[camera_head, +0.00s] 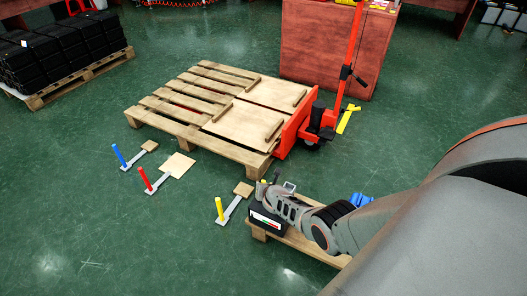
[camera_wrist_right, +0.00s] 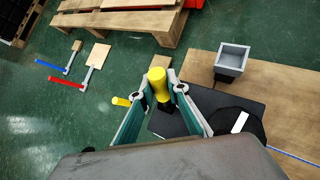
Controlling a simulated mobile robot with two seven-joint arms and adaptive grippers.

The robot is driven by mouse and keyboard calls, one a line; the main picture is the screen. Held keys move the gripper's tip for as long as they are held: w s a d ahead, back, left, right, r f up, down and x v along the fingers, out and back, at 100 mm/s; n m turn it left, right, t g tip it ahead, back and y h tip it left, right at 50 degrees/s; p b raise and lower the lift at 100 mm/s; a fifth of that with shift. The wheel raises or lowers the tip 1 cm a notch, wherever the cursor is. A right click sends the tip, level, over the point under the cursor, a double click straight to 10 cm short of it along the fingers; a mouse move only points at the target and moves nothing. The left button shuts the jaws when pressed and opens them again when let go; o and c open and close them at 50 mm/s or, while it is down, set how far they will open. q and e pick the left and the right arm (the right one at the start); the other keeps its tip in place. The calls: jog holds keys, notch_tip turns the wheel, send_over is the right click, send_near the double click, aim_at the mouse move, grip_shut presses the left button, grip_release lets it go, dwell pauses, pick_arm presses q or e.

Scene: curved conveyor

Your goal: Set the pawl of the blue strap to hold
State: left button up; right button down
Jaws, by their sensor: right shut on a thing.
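A blue-handled lever (camera_head: 119,156) stands on a grey strip on the floor at left in the head view; it also shows in the wrist view (camera_wrist_right: 50,65). I cannot tell which part is its pawl. A thin blue line (camera_wrist_right: 295,157) runs over a wooden board in the wrist view. My right gripper (camera_wrist_right: 159,92) is shut on a yellow-topped knob (camera_wrist_right: 158,77) above a dark box, which shows as a black box (camera_head: 266,221) in the head view. The knob's lower part is partly hidden between the fingers. My left gripper is not in view.
Red (camera_head: 146,181) and yellow (camera_head: 219,209) levers stand on the floor nearby. A grey square cup (camera_wrist_right: 232,58) is beside the dark box. A wooden pallet (camera_head: 185,128) and red pallet jack (camera_head: 318,121) stand behind. A blue thing (camera_head: 360,200) is partly hidden by my arm. Green floor is clear at front left.

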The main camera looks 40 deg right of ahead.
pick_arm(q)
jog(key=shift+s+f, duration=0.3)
pick_arm(e)
jog(key=c, duration=1.9)
grip_release()
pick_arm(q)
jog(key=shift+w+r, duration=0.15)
